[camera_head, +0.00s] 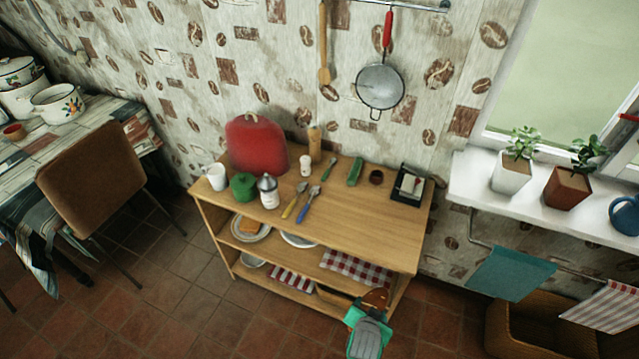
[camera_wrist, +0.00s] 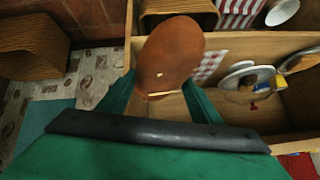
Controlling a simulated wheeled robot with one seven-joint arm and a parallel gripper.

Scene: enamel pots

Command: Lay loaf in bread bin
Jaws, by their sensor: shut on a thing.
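A brown oval loaf (camera_head: 376,297) is held by my gripper (camera_head: 369,308) at the front right of the wooden shelf unit. In the wrist view the loaf (camera_wrist: 170,55) sits between the two green fingers of my gripper (camera_wrist: 155,90), which are shut on its near end. Its far end is free. No container is plainly marked as the bread bin.
The wooden unit (camera_head: 370,235) holds jars, cutlery and a black tray (camera_head: 409,186) on top, plates and a checked cloth (camera_head: 356,267) on its shelf. A wicker basket (camera_head: 510,325) stands on the floor at right. Tiled floor in front is clear.

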